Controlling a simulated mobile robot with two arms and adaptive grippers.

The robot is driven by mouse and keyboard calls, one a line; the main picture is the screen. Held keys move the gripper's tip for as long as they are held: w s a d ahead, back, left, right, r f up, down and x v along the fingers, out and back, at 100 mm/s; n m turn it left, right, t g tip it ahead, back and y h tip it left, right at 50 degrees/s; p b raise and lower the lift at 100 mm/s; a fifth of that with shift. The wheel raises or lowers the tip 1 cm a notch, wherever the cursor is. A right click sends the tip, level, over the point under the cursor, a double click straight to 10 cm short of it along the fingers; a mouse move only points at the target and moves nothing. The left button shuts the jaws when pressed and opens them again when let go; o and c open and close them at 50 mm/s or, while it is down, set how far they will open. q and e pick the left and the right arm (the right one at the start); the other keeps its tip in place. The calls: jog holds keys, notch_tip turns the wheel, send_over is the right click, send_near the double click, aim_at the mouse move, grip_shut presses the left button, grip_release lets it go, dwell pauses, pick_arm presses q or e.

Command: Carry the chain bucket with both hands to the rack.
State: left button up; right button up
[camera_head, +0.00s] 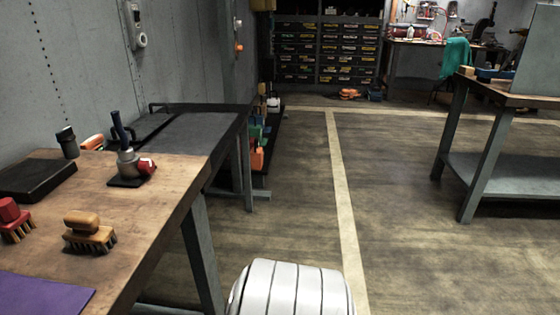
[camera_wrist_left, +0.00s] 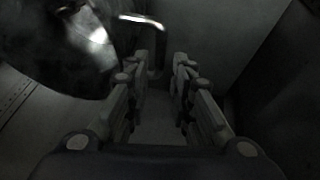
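In the left wrist view, my left gripper (camera_wrist_left: 159,68) is open, its two fingers apart. A dark, shiny rounded metal body (camera_wrist_left: 60,50) fills the upper left; it may be the chain bucket, but only part shows and no chain is visible. A bent metal handle (camera_wrist_left: 140,19) runs from it, its lower end near the gap between the fingertips. Contact cannot be told. Neither gripper shows in the head view. At the back stands a dark rack of labelled drawers (camera_head: 325,50); whether it is the task's rack is unclear.
A wooden workbench (camera_head: 150,225) with brushes runs along the left, a grey-topped bench (camera_head: 195,132) beyond it. Colored bins (camera_head: 258,140) stand low behind. Another bench (camera_head: 490,165) stands right. The floor between (camera_head: 290,190) is clear, crossed by a pale line.

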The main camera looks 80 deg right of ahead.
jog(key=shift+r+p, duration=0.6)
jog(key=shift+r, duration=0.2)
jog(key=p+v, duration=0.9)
jog(key=p, duration=0.2)
jog(key=shift+p, duration=0.3)
dwell(0.5)
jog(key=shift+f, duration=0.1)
dwell(0.5)
